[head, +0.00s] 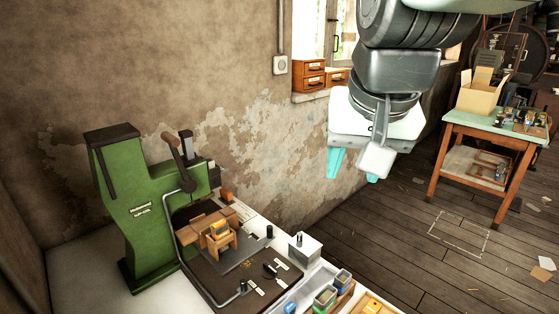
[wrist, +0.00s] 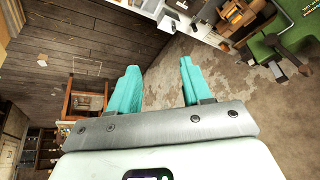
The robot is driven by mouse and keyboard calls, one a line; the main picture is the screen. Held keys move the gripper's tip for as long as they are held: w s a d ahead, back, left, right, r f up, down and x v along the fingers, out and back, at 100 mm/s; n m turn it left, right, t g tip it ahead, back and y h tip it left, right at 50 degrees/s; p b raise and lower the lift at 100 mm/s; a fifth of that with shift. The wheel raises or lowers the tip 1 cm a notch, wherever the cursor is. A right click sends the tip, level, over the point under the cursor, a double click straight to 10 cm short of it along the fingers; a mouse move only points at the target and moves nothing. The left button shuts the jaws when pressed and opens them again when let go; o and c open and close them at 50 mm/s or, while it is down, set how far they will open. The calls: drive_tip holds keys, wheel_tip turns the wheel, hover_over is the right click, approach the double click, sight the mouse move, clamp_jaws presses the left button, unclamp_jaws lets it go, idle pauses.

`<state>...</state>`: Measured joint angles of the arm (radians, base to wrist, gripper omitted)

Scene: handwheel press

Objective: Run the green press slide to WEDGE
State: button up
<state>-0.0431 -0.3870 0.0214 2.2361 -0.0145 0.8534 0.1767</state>
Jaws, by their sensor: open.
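The green press (head: 137,205) stands on the pale bench at the left of the head view. A dark crank arm with a knob (head: 179,160) sits at its upper right side. A wooden and orange piece (head: 218,232) stands on the dark base plate in front of the press. The label WEDGE cannot be read at this size. The press also shows at the upper right of the wrist view (wrist: 285,25). My gripper (head: 353,171) is open and empty, in the air right of the press and well apart from it. Its teal fingers show in the wrist view (wrist: 160,82).
A bent grey rod (head: 180,245) runs around the base plate's left side. A pale block (head: 305,248) and small bins (head: 325,297) stand on the bench right of the plate. A table with a cardboard box (head: 481,92) stands at the far right. The air between gripper and press looks clear.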

drive_tip(key=w+a+f+m+t+y, duration=0.15)
drive_tip(key=w+a+f+m, duration=0.25)
drive_tip(key=w+f+m, duration=0.5)
drive_tip(key=w+a+f+m+t+y, duration=0.15)
drive_tip(key=w+a+f+m, duration=0.25)
drive_tip(key=w+f, duration=0.55)
drive_tip(key=w+a+f+m+t+y, duration=0.15)
drive_tip(key=w+a+f+m, duration=0.35)
drive_tip(key=f, duration=0.8)
drive_tip(key=m+t, duration=0.3)
drive_tip(key=m, duration=0.8)
approach(270, 229)
drive_tip(key=shift+w+a+y, duration=0.25)
drive_tip(key=shift+w+a, duration=0.4)
drive_tip(key=shift+w+d+f+m+h, duration=0.25)
drive_tip(key=shift+f+m+h, duration=0.2)
drive_tip(key=shift+m, duration=0.55)
drive_tip(key=x, duration=1)
drive_tip(key=shift+w+a, duration=0.1)
drive_tip(key=shift+w, duration=0.25)
drive_tip(key=shift+c, duration=0.3)
drive_tip(key=shift+t, duration=0.25)
clamp_jaws()
